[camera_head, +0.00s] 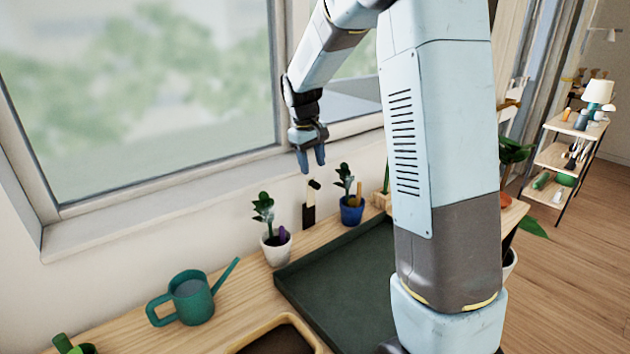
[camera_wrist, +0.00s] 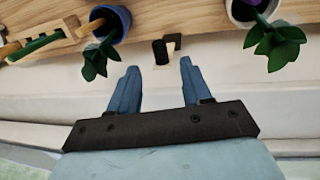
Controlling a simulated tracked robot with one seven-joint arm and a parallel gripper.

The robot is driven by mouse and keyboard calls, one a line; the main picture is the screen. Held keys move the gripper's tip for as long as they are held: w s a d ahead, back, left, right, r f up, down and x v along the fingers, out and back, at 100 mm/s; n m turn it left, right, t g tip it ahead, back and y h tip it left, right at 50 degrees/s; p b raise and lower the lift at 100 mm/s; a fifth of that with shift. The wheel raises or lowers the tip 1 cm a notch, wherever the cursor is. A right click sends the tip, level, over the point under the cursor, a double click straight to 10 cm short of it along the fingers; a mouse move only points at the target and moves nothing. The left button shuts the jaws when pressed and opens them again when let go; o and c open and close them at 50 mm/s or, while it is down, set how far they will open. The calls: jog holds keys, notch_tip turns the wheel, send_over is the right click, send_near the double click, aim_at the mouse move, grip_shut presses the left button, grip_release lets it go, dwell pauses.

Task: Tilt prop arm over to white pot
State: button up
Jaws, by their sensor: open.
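The prop arm (camera_head: 309,212) appears as a small dark and pale upright piece with a black tip, against the wall between two potted plants. In the wrist view the prop arm (camera_wrist: 160,52) lies just beyond the fingertips, roughly between them. The white pot (camera_head: 277,252), holding a leafy plant and a purple stick, stands left of it on the wooden counter. The white pot (camera_wrist: 232,14) is cut off at the top right of the wrist view. My gripper (camera_head: 312,165) is open and empty, above the prop arm. Whether a finger touches it cannot be told.
A blue pot (camera_head: 351,214) with a plant stands right of the prop arm. A dark green tray (camera_head: 335,290) lies in front, a teal watering can (camera_head: 190,300) to the left. The window (camera_head: 150,90) and its sill are behind. My arm hides part of the counter's right side.

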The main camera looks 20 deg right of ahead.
aim_at(315, 183)
jog(key=shift+w+d+f, duration=0.1)
jog(key=shift+d+f, duration=0.05)
jog(key=shift+f, duration=0.9)
jog(key=shift+d+f, duration=0.2)
jog(key=shift+f, duration=0.85)
jog(key=shift+w+d+f, duration=0.1)
jog(key=shift+d+f, duration=0.05)
jog(key=shift+f, duration=0.9)
grip_shut()
